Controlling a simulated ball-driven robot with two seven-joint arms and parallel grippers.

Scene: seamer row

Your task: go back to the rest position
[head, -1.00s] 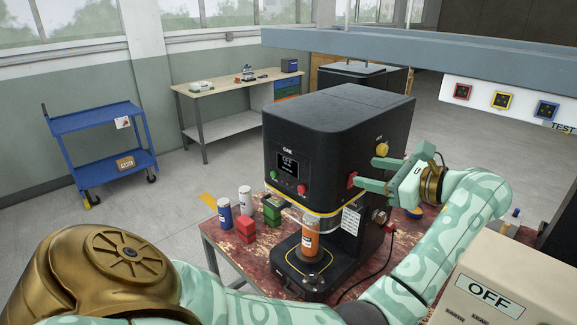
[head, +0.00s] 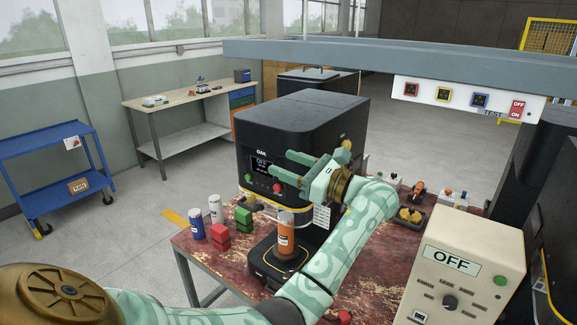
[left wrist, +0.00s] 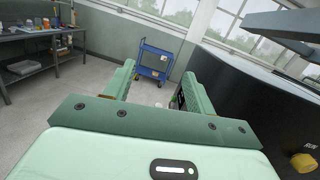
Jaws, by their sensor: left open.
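My left gripper (head: 282,165) is open and empty in the head view. It points left, in front of the black seamer (head: 315,125), and covers part of its front and right side. I cannot tell the exact gap to the machine. In the left wrist view both green fingers of this gripper (left wrist: 157,72) stand apart with nothing between them, and the seamer's dark side (left wrist: 255,95) is at the right. An orange can (head: 285,240) stands upright on the seamer's base, below the gripper. My right gripper is not in view.
An OFF control box (head: 465,270) is at the right. A beam (head: 400,60) crosses above. A blue cart (head: 50,175) stands left.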

